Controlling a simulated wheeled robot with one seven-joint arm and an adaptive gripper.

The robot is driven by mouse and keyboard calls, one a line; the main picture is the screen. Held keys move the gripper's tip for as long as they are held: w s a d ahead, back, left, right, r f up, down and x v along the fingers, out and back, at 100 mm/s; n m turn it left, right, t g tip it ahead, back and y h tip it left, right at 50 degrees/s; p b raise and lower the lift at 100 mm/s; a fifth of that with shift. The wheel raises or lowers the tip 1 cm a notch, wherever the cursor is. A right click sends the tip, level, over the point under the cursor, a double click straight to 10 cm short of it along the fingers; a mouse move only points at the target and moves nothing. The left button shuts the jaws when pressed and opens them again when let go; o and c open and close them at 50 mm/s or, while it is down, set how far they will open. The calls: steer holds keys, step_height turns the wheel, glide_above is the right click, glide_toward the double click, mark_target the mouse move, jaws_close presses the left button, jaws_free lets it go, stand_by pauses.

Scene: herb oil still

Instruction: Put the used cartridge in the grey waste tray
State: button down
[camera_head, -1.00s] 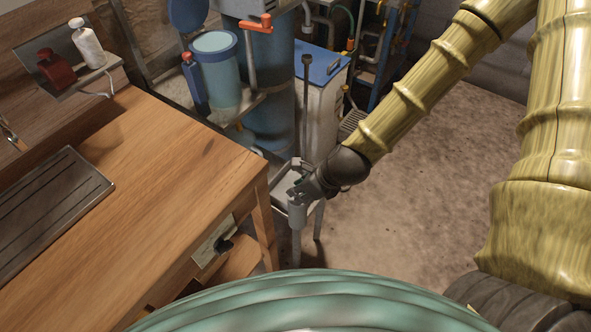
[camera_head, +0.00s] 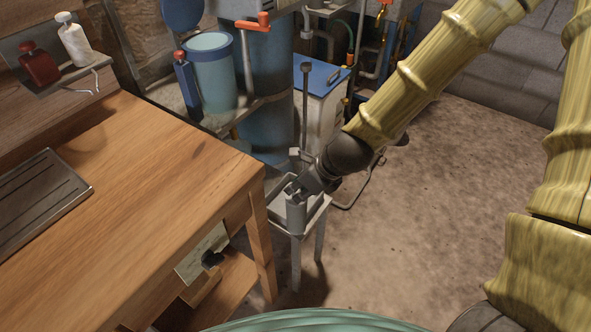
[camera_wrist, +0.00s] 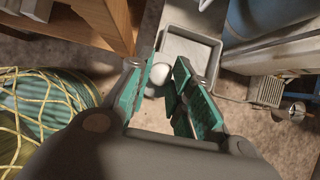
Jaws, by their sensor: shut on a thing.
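The used cartridge, a grey cylinder (camera_head: 296,216), hangs roughly upright from my gripper (camera_head: 299,192). In the wrist view its pale rounded end (camera_wrist: 160,75) shows between the green finger pads of my gripper (camera_wrist: 166,72), which is shut on it. The grey waste tray (camera_head: 322,212) sits on a legged stand beside the wooden bench. In the head view the cartridge overlaps the tray's near left part; its height over the rim is hard to tell. In the wrist view the tray (camera_wrist: 190,48) looks empty and lies just beyond the fingertips.
The wooden bench (camera_head: 150,190) stands close on the left of the tray. A blue-lidded cabinet (camera_head: 322,95), a thin upright rod (camera_head: 305,105) and the blue still column (camera_head: 266,100) stand behind it. Floor (camera_head: 400,230) to the right is clear.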

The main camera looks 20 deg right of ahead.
steer(key=w+d+f, duration=0.1)
steer(key=w+f, duration=0.1)
steer(key=w, duration=0.4)
steer(key=w+d+f, duration=0.1)
steer(key=w+f, duration=0.1)
steer(key=w, duration=0.3)
steer(key=shift+w+d+f, duration=0.3)
steer(key=shift+w, duration=0.05)
steer(key=c, duration=1.3)
jaws_free()
steer(key=shift+f, duration=0.1)
steer(key=shift+p+v, duration=0.65)
steer(key=shift+v, duration=5.45)
